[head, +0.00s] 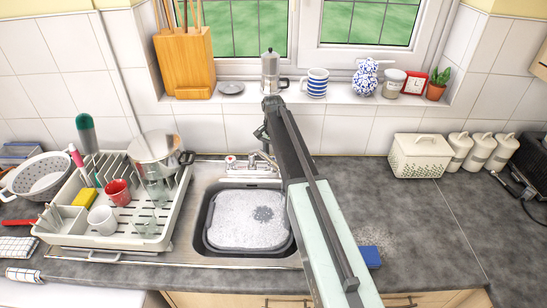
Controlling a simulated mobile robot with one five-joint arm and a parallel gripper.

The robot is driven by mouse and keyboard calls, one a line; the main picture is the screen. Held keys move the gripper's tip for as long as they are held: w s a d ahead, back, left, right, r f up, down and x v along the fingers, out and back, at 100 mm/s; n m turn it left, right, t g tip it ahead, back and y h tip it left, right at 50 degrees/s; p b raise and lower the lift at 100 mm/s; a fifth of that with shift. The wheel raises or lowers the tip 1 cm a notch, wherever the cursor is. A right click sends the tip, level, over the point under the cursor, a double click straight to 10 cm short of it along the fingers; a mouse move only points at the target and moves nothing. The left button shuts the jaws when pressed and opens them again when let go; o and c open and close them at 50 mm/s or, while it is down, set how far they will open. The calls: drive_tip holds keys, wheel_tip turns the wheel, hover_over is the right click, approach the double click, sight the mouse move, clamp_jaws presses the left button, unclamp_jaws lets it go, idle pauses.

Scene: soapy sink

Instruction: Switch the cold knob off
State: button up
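The metal tap (262,159) stands at the back edge of the sink. A knob with a red mark (231,160) shows at its left end. I cannot make out the cold knob; the tap's right end is partly covered by my arm. The sink (207,240) holds white foam (240,222) with a grey, broken patch below the tap. My gripper (262,134) is above and behind the tap, in front of the window sill. It looks apart from the tap, but depth is hard to judge. Its fingers are small and dark, so I cannot tell whether they are open.
A dish rack (70,240) with a pot (155,150), mugs and a yellow sponge stands left. A blue sponge (371,257) lies right of the sink. A bread bin (420,155) and canisters stand at the back right. The right counter is mostly clear.

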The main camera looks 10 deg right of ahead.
drive_tip(key=m, duration=0.3)
drive_tip(key=o, duration=1.4)
wheel_tip(320, 180, up, 8)
drive_tip(key=p, duration=0.7)
drive_tip(key=shift+f+p, duration=0.1)
drive_tip(key=shift+p, duration=0.3)
